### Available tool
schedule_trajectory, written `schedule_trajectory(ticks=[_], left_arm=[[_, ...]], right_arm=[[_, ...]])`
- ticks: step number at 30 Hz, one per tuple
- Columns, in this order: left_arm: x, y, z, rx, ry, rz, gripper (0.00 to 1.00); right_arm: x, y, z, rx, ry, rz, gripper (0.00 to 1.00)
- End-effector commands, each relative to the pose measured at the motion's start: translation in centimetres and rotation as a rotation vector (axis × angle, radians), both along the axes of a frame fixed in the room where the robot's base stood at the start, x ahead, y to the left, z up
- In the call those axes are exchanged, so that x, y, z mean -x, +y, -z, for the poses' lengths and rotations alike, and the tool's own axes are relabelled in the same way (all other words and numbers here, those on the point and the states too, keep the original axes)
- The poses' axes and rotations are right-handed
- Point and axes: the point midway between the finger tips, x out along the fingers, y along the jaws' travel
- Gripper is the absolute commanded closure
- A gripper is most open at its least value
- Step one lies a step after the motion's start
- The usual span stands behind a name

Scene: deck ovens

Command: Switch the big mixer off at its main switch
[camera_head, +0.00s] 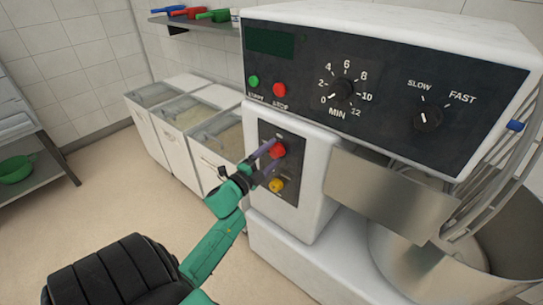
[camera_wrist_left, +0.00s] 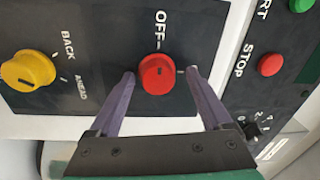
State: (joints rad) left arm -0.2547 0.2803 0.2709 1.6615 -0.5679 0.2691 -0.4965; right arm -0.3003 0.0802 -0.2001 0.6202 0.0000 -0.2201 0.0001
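The big mixer (camera_head: 300,140) stands at the right in the head view. Its red main switch (camera_head: 277,151) is a knob on a dark plate below the control panel; in the left wrist view the red knob (camera_wrist_left: 157,74) sits beside the word OFF, with a dark mark on its right side. My left gripper (camera_head: 265,160) is at the plate; in the left wrist view its purple fingers (camera_wrist_left: 162,76) are apart, one on each side of the red knob, with gaps visible. The fingers partly cover the plate in the head view. My right gripper is not in view.
A yellow knob (camera_head: 277,185) marked BACK and AHEAD is just below the red one. Green start (camera_head: 253,81) and red stop (camera_head: 279,89) buttons and two dials are above. The steel bowl (camera_head: 400,255) is at the right. Flour bins (camera_head: 172,118) stand behind, left.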

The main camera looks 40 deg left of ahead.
Motion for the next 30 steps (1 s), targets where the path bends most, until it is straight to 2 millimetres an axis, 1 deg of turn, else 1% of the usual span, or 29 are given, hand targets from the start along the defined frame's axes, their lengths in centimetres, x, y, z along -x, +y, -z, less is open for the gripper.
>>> schedule_trajectory(ticks=[8, 11, 14, 17, 21, 24, 27, 30], left_arm=[[0.1, -0.1, 0.3, -0.001, 0.005, 0.001, 0.18], [0.8, 0.0, 0.4, 0.0, 0.006, -0.001, 0.18], [2.4, -0.1, 0.7, 0.0, 0.008, -0.001, 0.18], [5.0, -0.2, 1.0, 0.001, 0.01, -0.001, 0.18], [9.3, -0.2, 1.3, 0.0, 0.011, -0.002, 0.18], [11.9, -0.3, 1.5, -0.001, 0.008, -0.002, 0.18], [13.6, -0.3, 1.5, 0.0, 0.006, -0.001, 0.18], [14.4, -0.4, 1.4, -0.001, 0.004, 0.001, 0.18]], right_arm=[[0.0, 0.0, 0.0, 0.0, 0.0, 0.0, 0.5], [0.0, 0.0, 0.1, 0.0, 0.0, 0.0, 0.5], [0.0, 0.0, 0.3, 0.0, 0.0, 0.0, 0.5], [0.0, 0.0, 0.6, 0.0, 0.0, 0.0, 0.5], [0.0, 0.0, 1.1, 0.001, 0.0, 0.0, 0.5], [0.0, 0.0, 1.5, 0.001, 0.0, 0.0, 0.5], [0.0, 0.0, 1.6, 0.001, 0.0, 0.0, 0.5], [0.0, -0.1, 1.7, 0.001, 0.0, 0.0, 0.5]])
